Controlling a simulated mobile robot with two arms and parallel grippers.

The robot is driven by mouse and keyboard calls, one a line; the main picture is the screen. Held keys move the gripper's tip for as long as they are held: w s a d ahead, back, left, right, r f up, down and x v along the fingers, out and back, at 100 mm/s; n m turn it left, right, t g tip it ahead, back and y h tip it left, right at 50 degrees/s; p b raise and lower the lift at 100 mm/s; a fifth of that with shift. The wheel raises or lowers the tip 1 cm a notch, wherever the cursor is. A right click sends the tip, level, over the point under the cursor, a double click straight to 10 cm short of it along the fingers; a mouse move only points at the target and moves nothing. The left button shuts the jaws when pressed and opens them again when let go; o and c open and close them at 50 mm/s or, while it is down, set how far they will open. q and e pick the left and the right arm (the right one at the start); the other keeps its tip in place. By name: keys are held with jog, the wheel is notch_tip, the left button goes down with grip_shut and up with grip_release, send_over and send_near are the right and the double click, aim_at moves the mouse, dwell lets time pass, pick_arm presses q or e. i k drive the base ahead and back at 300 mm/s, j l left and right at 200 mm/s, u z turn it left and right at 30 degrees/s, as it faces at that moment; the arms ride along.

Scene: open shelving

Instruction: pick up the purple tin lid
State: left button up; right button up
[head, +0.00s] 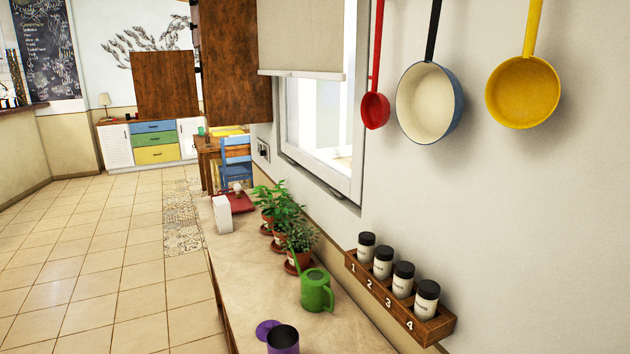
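The purple tin lid (268,329) lies flat on the counter near the bottom of the head view. The purple tin (283,341) stands beside it to the lower right. The tin's top is open and dark inside, and its lower part is cut off by the picture's edge. Neither of my grippers shows in the head view.
A green watering can (316,290) stands behind the tin. Potted plants (284,215), a white carton (222,214) and a red tray (238,203) are farther back. A spice rack (400,300) is on the right. The counter's (250,285) left part is clear.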

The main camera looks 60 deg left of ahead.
aim_at(262, 331)
jog(key=u, duration=0.45)
jog(key=j+u, duration=0.15)
jog(key=u, duration=0.3)
jog(key=j+u, duration=0.15)
jog(key=u, duration=0.35)
jog(key=j+u, duration=0.1)
jog(key=u, duration=0.35)
jog(key=k+j, duration=0.05)
